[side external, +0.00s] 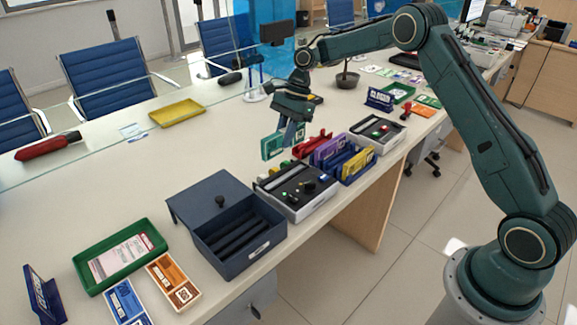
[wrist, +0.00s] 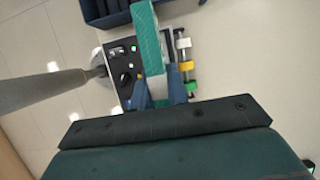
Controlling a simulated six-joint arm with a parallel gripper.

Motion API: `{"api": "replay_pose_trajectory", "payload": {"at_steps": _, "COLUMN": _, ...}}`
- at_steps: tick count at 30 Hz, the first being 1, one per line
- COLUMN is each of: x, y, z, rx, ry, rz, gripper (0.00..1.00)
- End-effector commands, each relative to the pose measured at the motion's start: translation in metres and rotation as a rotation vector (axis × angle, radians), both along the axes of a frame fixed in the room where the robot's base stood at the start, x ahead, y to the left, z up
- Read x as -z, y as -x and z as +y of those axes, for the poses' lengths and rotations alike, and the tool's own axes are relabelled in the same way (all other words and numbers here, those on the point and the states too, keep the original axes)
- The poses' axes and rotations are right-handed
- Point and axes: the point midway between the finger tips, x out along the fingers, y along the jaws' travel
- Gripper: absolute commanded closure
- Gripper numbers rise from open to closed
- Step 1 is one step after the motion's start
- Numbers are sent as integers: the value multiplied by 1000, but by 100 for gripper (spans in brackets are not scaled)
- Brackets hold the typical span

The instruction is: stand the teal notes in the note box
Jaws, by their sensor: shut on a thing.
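My gripper (side external: 289,134) is shut on the teal notes (side external: 272,147), a flat upright bundle held above the counter. In the wrist view the teal notes (wrist: 149,45) run as a strip up between the blue fingertips (wrist: 160,93). An open dark blue box (side external: 237,262) with long empty slots, its lid swung to the left, stands on the counter in front of the gripper. Its edge shows at the top of the wrist view (wrist: 98,14). A smaller blue holder (side external: 350,176) to the right has purple notes (side external: 328,151) and a yellow note (side external: 358,166) standing in it.
A grey device with knobs (side external: 297,197) stands between the dark box and blue holder; another (side external: 377,133) is behind. Red items (side external: 312,143) stand near the gripper. A green tray (side external: 119,257) and orange card (side external: 173,281) lie left of the box.

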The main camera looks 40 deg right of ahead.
Motion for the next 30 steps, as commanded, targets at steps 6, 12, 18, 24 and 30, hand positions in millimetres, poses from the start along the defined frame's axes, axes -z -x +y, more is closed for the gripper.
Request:
{"api": "replay_pose_trajectory", "payload": {"at_steps": 6, "x": 1, "y": 4, "z": 28, "rx": -2, "ry": -7, "rz": 1, "gripper": 100}}
{"api": "replay_pose_trajectory", "payload": {"at_steps": 12, "x": 4, "y": 17, "z": 81, "rx": -2, "ry": -17, "rz": 6, "gripper": 100}}
{"api": "replay_pose_trajectory", "payload": {"at_steps": 18, "x": 10, "y": 42, "z": 142, "rx": 0, "ry": -18, "rz": 9, "gripper": 100}}
{"api": "replay_pose_trajectory", "payload": {"at_steps": 24, "x": 17, "y": 73, "z": 191, "rx": -1, "ry": -10, "rz": 6, "gripper": 100}}
{"api": "replay_pose_trajectory", "payload": {"at_steps": 30, "x": 21, "y": 92, "z": 213, "rx": -1, "ry": 0, "rz": 1, "gripper": 100}}
